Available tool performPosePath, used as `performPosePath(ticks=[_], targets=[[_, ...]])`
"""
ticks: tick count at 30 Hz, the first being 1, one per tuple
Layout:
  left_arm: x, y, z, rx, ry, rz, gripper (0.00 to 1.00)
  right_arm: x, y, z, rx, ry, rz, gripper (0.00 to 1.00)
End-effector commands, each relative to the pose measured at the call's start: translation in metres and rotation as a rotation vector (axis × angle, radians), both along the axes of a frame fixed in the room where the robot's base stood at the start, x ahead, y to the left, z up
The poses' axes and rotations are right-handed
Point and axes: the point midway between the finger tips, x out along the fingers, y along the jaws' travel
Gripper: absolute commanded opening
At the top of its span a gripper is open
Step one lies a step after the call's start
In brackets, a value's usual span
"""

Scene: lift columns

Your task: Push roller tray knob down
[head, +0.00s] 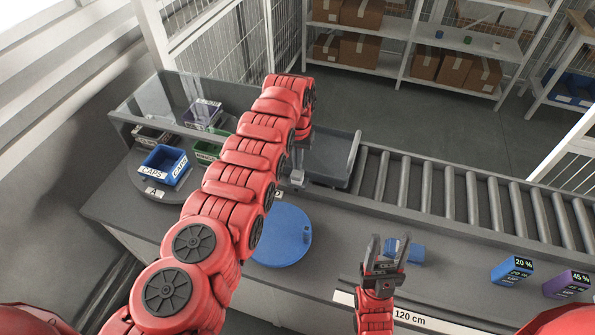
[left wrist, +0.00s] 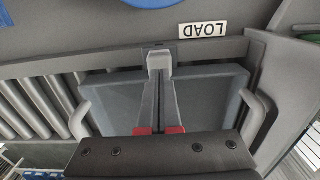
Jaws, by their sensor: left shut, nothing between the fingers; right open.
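The grey roller tray (head: 333,158) sits at the left end of the roller conveyor in the head view. In the left wrist view the tray (left wrist: 215,95) has a handle on each side. A light-grey knob (left wrist: 159,58) is at the middle of its edge beside the LOAD label (left wrist: 203,29); the knob also shows in the head view (head: 297,176). My left gripper (left wrist: 160,80) is shut and empty, over the tray with its tips at the knob. I cannot tell whether they touch. My right gripper (head: 388,243) is open and empty above the counter's front.
A blue object (head: 414,251) lies beside my right gripper. The roller conveyor (head: 450,195) runs right. Blue (head: 512,270) and purple (head: 567,284) blocks stand at right; bins, including a blue CAPS bin (head: 165,165), stand left.

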Motion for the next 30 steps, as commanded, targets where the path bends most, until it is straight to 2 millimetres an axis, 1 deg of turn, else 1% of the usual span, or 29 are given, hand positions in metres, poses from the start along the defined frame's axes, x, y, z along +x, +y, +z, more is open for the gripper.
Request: performPosePath(ticks=[8, 30], targets=[[0.0, 0.0, -0.003, 0.0, 0.0, 0.0, 0.0, 0.0, 0.0, -0.003, 0.0, 0.0, 0.0, 0.52], [0.0, 0.0, -0.026, 0.0, 0.001, 0.0, 0.0, 0.0, 0.0, -0.025, 0.0, 0.0, 0.0, 0.52]])
